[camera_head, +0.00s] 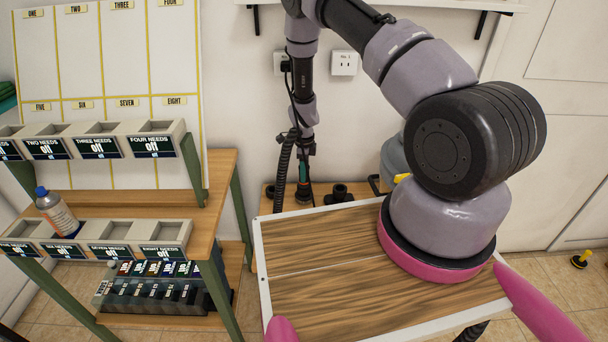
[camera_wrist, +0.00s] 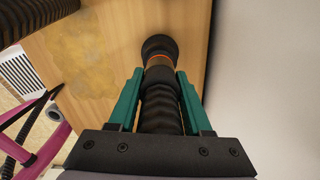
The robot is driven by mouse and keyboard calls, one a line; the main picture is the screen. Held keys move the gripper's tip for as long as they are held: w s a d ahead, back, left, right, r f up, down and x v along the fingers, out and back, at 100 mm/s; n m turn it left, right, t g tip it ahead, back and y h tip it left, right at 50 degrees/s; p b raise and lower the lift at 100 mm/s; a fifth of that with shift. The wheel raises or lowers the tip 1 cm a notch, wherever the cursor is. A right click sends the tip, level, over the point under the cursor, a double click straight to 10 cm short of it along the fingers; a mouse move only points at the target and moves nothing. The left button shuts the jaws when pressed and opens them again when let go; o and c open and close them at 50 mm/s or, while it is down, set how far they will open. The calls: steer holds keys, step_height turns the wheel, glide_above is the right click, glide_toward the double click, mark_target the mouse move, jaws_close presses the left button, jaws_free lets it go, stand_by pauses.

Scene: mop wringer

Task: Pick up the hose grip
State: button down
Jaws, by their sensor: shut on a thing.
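The hose grip (camera_wrist: 160,104) is a black ribbed piece with an orange-brown band and a flared dark end, in the middle of the wrist view. My gripper (camera_wrist: 159,80) has its two teal fingers on either side of it, shut on it. In the head view my gripper (camera_head: 303,173) points down over the low wooden surface (camera_head: 268,206) behind the wood-topped table. The grip's dark lower end (camera_head: 304,193) shows just below the fingers, at or close above that surface; I cannot tell if it touches.
Black fittings (camera_head: 339,192) stand on the low surface right of my gripper. A black corrugated hose (camera_head: 284,165) hangs beside my arm. The wood-topped table (camera_head: 320,245) is bare in front. A shelf unit with bins (camera_head: 95,142) and a bottle (camera_head: 57,212) stands at left.

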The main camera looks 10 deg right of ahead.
step_height(320, 180, up, 7)
steer(key=shift+s+a+f, duration=0.1)
steer(key=s+a, duration=0.2)
steer(key=s, duration=0.7)
steer(key=s+a, duration=0.1)
steer(key=s, duration=0.9)
steer(key=shift+s+a, duration=0.15)
steer(key=shift+a, duration=0.2)
steer(key=c, duration=1.2)
jaws_free()
jaws_close()
steer(key=shift+r, duration=2.05)
